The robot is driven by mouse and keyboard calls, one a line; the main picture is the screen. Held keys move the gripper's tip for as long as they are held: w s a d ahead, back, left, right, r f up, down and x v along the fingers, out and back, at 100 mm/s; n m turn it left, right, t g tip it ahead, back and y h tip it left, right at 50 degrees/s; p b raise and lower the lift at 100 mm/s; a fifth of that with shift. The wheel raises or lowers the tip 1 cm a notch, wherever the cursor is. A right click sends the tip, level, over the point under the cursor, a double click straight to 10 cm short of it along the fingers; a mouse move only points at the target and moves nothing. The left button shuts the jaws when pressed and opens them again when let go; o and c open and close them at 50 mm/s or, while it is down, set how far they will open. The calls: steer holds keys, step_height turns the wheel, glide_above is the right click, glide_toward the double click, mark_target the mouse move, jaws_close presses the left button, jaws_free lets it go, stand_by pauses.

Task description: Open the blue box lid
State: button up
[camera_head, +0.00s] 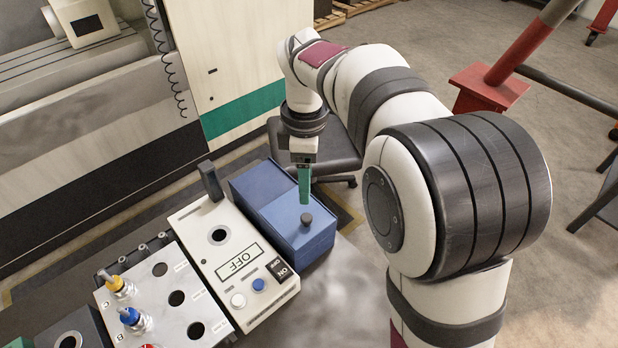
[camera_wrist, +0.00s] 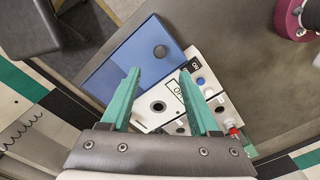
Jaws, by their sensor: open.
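The blue box (camera_head: 318,246) stands on the table in the head view, beside the white switch panel. Its blue lid (camera_head: 283,212) lies flat on top and looks closed. A dark round knob (camera_head: 306,219) sits on the lid near the front; it also shows in the wrist view (camera_wrist: 160,51) on the blue lid (camera_wrist: 118,68). My gripper (camera_head: 304,200) points down with green fingers just behind the knob in the head view. In the wrist view my gripper (camera_wrist: 160,74) is open and empty, and the knob appears just beyond its fingertips. I cannot tell whether the fingers touch the lid.
A white panel (camera_head: 203,222) with an OFF label, an ON switch and buttons stands left of the box. Further left is a plate (camera_head: 150,303) with coloured connectors and holes. A dark chair (camera_head: 335,150) is behind the box. Bare table (camera_head: 345,285) lies in front.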

mark_target(306, 216)
step_height(306, 216, down, 10)
steer(key=shift+f, duration=0.2)
jaws_close()
stand_by(1.4)
